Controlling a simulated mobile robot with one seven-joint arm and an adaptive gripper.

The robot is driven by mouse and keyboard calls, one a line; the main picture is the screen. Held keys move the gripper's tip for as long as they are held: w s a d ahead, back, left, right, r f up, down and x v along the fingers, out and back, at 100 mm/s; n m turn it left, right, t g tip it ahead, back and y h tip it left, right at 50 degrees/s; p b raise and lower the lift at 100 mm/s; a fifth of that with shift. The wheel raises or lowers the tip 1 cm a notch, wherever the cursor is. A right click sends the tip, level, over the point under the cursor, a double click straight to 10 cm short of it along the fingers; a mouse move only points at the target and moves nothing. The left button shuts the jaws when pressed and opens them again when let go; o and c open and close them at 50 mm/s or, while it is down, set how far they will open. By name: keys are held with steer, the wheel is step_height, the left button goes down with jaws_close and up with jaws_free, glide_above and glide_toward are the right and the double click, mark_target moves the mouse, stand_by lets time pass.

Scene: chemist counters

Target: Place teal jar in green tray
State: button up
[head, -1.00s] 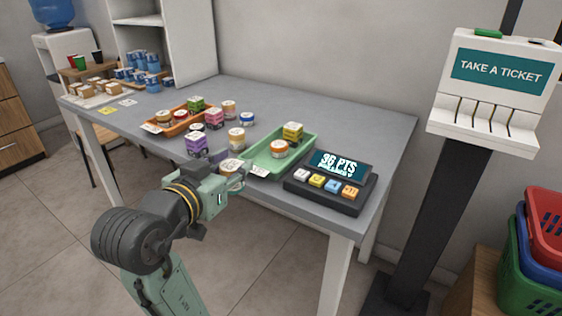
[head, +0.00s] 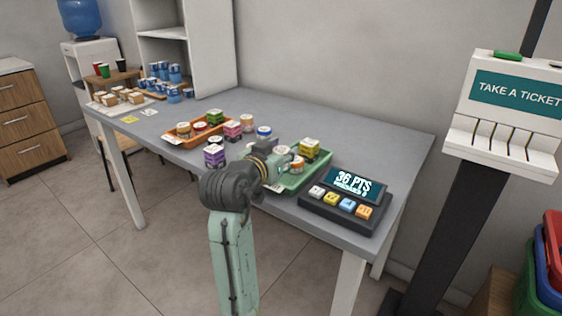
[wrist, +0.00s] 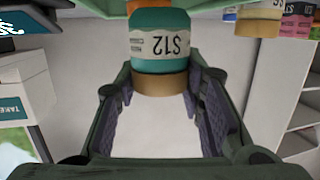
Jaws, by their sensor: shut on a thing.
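The teal jar (wrist: 163,45) has a white label reading S12, a tan lid and a white top. It sits between the fingers of my gripper (wrist: 160,95), which is shut on it. In the head view my gripper (head: 280,165) is over the left part of the green tray (head: 322,166), and the arm hides the held jar. The tray holds a yellow jar (head: 309,148) at the back and an orange-lidded jar (head: 297,165) in front, close to my gripper. I cannot tell the held jar's height above the tray.
A dark points console (head: 345,200) stands just right of the tray. An orange tray (head: 180,139) with jars lies to the left. A purple jar (head: 214,156) and a blue jar (head: 264,133) stand loose on the grey table (head: 370,135). The table's back right is clear.

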steer(key=shift+s+f, duration=0.1)
steer(key=shift+f, duration=1.55)
steer(key=shift+f, duration=0.2)
steer(key=o, duration=1.2)
